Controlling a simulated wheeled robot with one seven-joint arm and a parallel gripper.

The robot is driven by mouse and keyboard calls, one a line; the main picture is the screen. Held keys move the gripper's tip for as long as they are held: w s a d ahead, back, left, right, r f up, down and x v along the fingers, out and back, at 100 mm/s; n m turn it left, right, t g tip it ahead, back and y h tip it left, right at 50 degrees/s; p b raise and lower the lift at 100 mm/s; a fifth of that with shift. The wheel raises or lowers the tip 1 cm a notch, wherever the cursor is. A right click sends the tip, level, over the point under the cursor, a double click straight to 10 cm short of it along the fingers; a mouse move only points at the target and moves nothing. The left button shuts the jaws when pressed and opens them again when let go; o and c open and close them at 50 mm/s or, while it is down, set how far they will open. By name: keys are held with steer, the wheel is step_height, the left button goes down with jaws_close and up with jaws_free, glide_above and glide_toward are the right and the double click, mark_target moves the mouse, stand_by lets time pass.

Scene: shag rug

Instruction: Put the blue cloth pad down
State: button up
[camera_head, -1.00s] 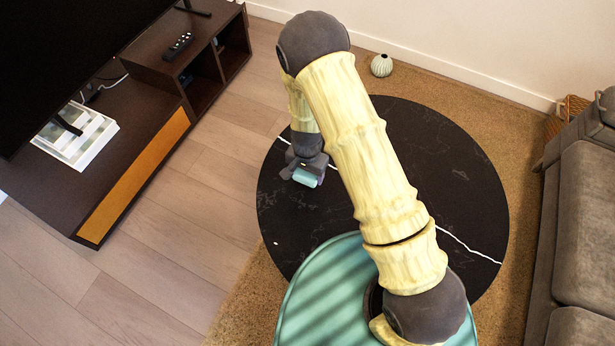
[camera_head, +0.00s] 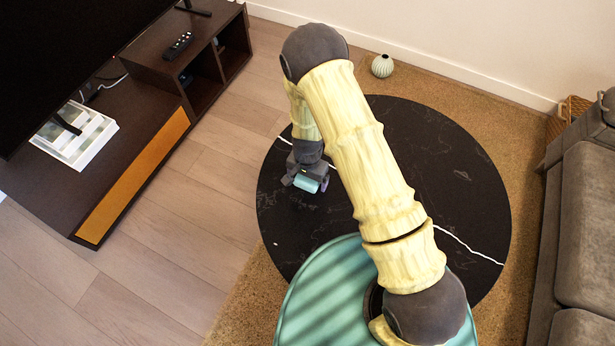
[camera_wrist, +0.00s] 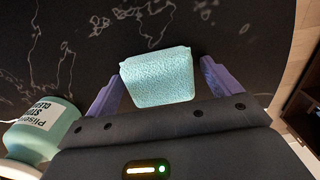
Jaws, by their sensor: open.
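The blue cloth pad (camera_wrist: 158,77) is a small light-blue textured block in the wrist view, lying over the black table top. My gripper (camera_wrist: 160,86) is open, with one purple finger on each side of the pad. A narrow dark gap shows between the pad and each finger. In the head view my gripper (camera_head: 307,184) is low over the left part of the round black table (camera_head: 430,170), and the pad (camera_head: 306,185) shows as a small pale-blue patch at its tip.
A teal object with a white lettered label (camera_wrist: 45,120) stands beside my gripper; my arm hides it in the head view. A dark TV bench (camera_head: 150,110) is at left, a grey sofa (camera_head: 585,220) at right, a small ribbed vase (camera_head: 382,66) behind. The table's right half is clear.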

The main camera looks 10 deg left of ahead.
mark_target(307, 179)
step_height(307, 179, up, 12)
steer(key=p, duration=0.3)
steer(key=shift+r, duration=0.2)
stand_by(0.3)
steer(key=shift+s, duration=0.1)
stand_by(0.3)
steer(key=d+r+n+t, duration=0.1)
steer(key=d+r, duration=0.9)
steer(key=r, duration=0.2)
steer(key=s+d+r+n+t, duration=0.1)
steer(key=s+d+r+n, duration=0.1)
steer(key=s+d+r, duration=0.6)
steer(key=d+r, duration=0.2)
steer(key=d, duration=0.1)
steer(key=shift+s+n+t, duration=0.15)
steer(key=shift+n+t, duration=0.15)
steer(key=shift+n, duration=0.1)
